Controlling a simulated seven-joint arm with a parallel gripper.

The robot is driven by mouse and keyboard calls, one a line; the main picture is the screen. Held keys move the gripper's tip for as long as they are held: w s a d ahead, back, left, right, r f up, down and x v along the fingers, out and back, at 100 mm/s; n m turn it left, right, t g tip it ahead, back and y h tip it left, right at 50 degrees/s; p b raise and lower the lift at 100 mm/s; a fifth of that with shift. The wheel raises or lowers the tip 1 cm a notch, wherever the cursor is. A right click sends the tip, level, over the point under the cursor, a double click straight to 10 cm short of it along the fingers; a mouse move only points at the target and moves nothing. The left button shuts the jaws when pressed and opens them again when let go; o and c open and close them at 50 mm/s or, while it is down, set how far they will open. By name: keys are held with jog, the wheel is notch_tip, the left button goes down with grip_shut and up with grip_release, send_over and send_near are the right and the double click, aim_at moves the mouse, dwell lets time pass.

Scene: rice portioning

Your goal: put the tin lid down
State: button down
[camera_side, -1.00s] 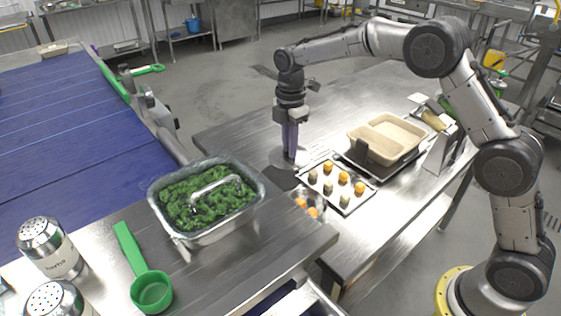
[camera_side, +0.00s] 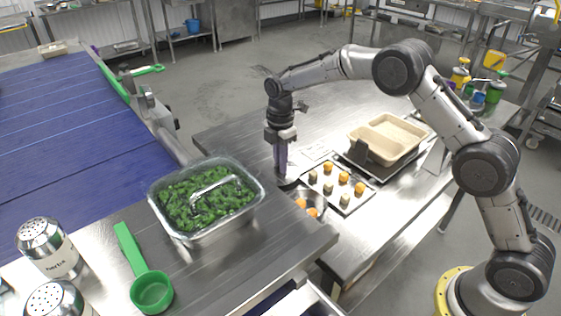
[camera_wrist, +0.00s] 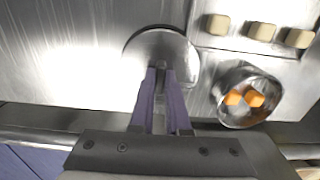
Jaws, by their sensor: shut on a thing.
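A round, flat metal lid (camera_wrist: 152,48) is at my fingertips in the wrist view. My gripper (camera_wrist: 163,72) is shut on a small knob near its middle. In the side view my gripper (camera_side: 281,172) points straight down at the steel bench, left of the snack tray, with the lid (camera_side: 290,182) under it. The lid looks flat and very low over the bench; I cannot tell whether it touches. My fingers hide part of it.
A metal bowl with orange pieces (camera_side: 308,207) stands close by, at the lid's lower right in the wrist view (camera_wrist: 246,96). A tray of small pieces (camera_side: 336,188) and a beige container (camera_side: 387,138) lie to the right. A pan of greens (camera_side: 258,200) stands left.

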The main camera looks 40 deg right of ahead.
jog(key=shift+f, duration=0.25)
jog(key=c, duration=0.9)
grip_release()
notch_tip(320, 180, up, 13)
jog(key=shift+f, duration=0.15)
